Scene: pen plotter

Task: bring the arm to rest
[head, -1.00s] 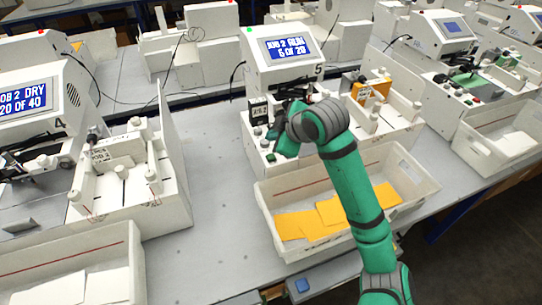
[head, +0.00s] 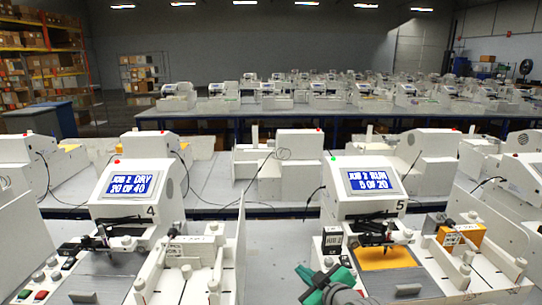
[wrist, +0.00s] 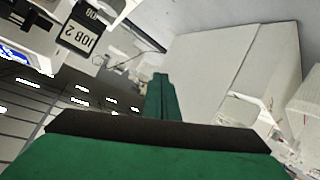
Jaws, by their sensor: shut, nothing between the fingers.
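My gripper (wrist: 160,78) shows in the wrist view as green fingers pressed together, pointing away from the camera, with nothing between them. A dark band and a green body fill the bottom of that view. In the head view, the green end of my arm (head: 325,284) shows at the bottom edge, in front of plotter 5 (head: 365,190).
Plotter 4 (head: 138,190) stands to the left, its screen reading JOB 2 DRY, 20 OF 40. A JOB 2 label block (wrist: 84,30) is near the gripper in the wrist view. An orange block (head: 462,236) sits right of plotter 5's bed. More machines stand behind.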

